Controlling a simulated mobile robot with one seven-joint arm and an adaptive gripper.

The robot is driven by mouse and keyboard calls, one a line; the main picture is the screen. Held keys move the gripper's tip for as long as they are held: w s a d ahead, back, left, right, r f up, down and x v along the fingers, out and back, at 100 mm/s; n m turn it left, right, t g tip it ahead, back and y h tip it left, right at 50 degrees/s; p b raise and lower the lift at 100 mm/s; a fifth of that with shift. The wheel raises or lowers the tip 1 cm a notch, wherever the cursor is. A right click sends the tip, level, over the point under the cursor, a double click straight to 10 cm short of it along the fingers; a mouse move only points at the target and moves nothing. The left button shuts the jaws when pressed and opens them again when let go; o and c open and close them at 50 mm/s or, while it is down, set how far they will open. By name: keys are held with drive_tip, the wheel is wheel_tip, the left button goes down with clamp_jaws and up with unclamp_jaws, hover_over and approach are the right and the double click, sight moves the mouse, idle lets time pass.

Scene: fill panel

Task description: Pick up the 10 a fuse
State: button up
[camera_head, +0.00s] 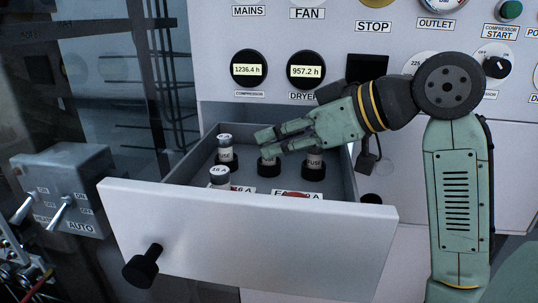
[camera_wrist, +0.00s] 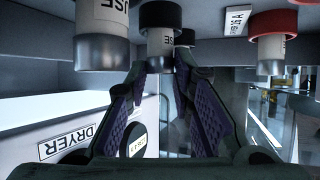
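Several grey-capped fuses with white "FUSE" labels stand upright in dark holders inside the open drawer (camera_head: 345,215). In the head view one is at the back left (camera_head: 225,155), one in the back middle (camera_head: 268,162), one at the back right (camera_head: 315,162) and one at the front left (camera_head: 219,177). No label clearly reads 10 A.
A red holder (camera_head: 292,195) is partly hidden by the drawer front; a red-based fuse (camera_wrist: 272,50) shows in the wrist view. Drawer walls surround the fuses closely. The drawer knob (camera_head: 142,267) sticks out in front. A switch box (camera_head: 70,190) stands left; the meter panel rises behind.

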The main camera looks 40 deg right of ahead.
clamp_jaws()
drive_tip(key=shift+r, duration=0.1)
